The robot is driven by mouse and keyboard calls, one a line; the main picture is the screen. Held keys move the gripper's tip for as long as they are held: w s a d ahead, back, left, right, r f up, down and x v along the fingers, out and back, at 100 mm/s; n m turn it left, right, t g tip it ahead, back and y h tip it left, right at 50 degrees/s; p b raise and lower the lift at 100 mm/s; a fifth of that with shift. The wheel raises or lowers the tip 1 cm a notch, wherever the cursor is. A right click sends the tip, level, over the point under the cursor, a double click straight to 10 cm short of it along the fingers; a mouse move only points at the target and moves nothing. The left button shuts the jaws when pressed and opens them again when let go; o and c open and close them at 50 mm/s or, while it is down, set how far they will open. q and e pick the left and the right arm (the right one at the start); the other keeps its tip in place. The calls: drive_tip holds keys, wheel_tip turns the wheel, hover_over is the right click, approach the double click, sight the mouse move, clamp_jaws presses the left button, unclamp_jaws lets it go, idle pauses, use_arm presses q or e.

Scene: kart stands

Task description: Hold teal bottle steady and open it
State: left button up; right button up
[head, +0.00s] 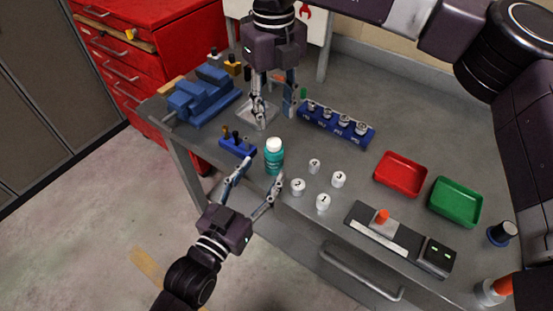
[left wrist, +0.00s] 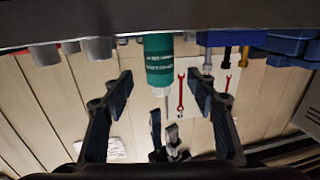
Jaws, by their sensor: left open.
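The teal bottle (head: 274,160) with a white cap (head: 273,144) stands upright near the front edge of the grey bench. It also shows upside down between my left fingers in the left wrist view (left wrist: 159,65). My left gripper (head: 263,172) is open, low at the bench's front edge, with its fingers pointing toward the bottle and apart from it. My right gripper (head: 275,116) points down over the bench behind the bottle, its fingers apart and empty. It also shows beyond the bottle in the left wrist view (left wrist: 163,122).
Several numbered white caps (head: 339,179) stand right of the bottle. A small blue rack (head: 238,148) is close on its left.

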sight(270, 161)
use_arm(q)
drive_tip(key=x, duration=0.6)
drive_tip(key=shift+w+d+r, duration=0.1)
drive_tip(key=shift+w+d, duration=0.05)
drive_tip(key=shift+w, duration=0.1)
clamp_jaws()
